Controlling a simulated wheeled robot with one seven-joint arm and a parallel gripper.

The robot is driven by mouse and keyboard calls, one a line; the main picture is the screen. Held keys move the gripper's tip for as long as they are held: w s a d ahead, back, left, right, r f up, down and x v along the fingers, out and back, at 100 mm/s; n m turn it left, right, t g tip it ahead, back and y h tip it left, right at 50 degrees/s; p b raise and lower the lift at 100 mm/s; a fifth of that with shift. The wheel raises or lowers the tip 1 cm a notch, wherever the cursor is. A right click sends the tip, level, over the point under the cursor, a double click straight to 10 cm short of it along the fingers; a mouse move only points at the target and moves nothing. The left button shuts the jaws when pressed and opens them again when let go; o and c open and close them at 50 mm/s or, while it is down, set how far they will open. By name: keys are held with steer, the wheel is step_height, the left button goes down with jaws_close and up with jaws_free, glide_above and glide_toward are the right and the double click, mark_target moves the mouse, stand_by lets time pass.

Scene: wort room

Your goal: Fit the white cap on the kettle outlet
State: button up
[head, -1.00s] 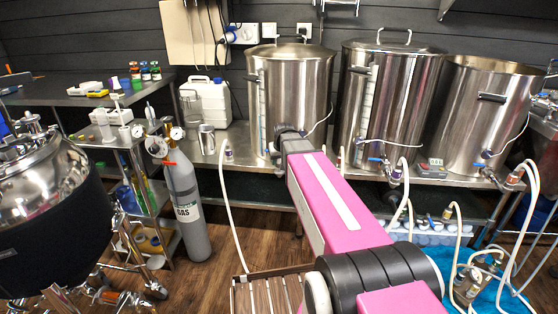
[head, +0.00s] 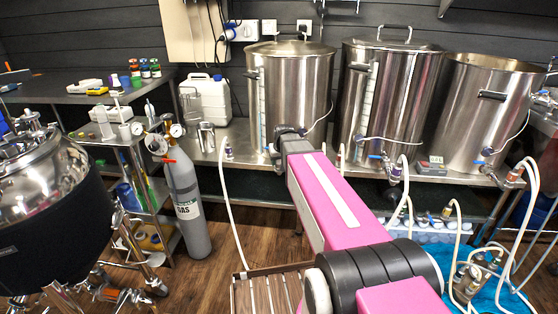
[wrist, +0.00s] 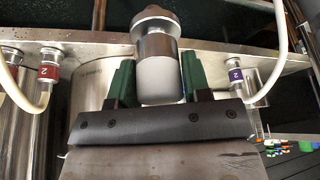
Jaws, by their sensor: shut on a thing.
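The white cap (wrist: 160,80) is between the green fingers of my gripper (wrist: 157,72) in the wrist view. My gripper is shut on it. A metal fitting with a rounded end (wrist: 154,32) lies in line with the cap and appears to meet its far end; I cannot tell whether the cap is seated on it. In the head view, my arm reaches the front of the left steel kettle (head: 290,90), low on its wall. The arm hides the cap, the fingers and that kettle's outlet there.
Two more steel kettles, middle (head: 385,95) and right (head: 485,105), stand along the steel bench. White hoses with labelled connectors, red (wrist: 47,68) and purple (wrist: 235,78), flank my gripper. A grey gas cylinder (head: 185,205) stands on the floor at left.

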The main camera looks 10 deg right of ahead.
steer(key=shift+f, duration=0.4)
steer(key=o, duration=1)
steer(key=shift+o, duration=0.2)
